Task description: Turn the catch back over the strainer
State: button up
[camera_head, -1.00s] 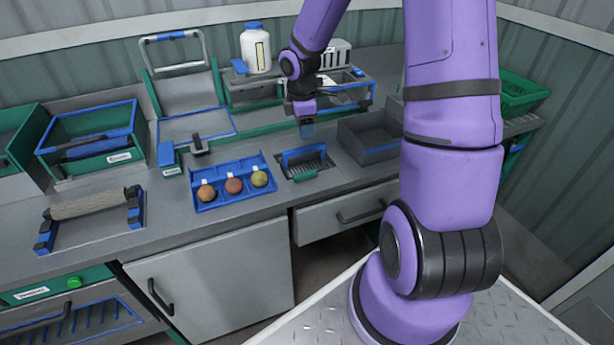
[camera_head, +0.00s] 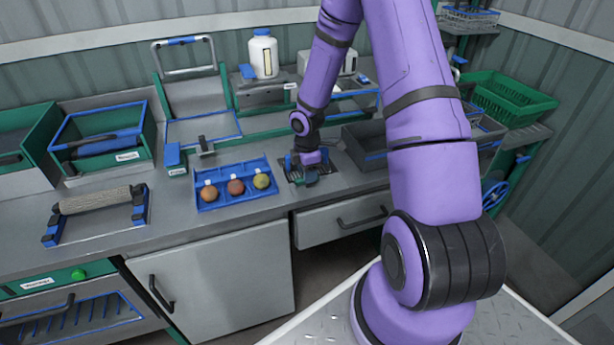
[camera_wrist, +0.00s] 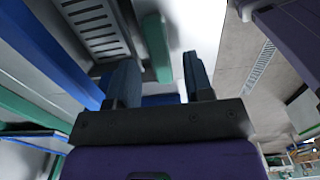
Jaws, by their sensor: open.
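The strainer (camera_head: 324,170) is a dark slotted plate set in the worktop, right of the blue tray; my gripper hides much of it. The catch appears to be the green piece (camera_head: 306,180) at its front edge. My gripper (camera_head: 303,167) is low over the strainer, pointing down. In the wrist view my gripper (camera_wrist: 162,75) is open, its two dark fingers apart and nothing held between them. Past the fingertips a green piece (camera_wrist: 156,48) shows, with the slotted strainer plate (camera_wrist: 93,25) to its left. Whether a finger touches the catch I cannot tell.
A blue tray (camera_head: 207,204) with three round fruits stands left of the strainer. A grey bin (camera_head: 360,136) stands to its right, partly behind my arm. A white bottle (camera_head: 263,56) stands behind. Bare worktop lies in front of the tray.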

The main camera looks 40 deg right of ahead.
jog(key=shift+f, duration=0.95)
grip_shut()
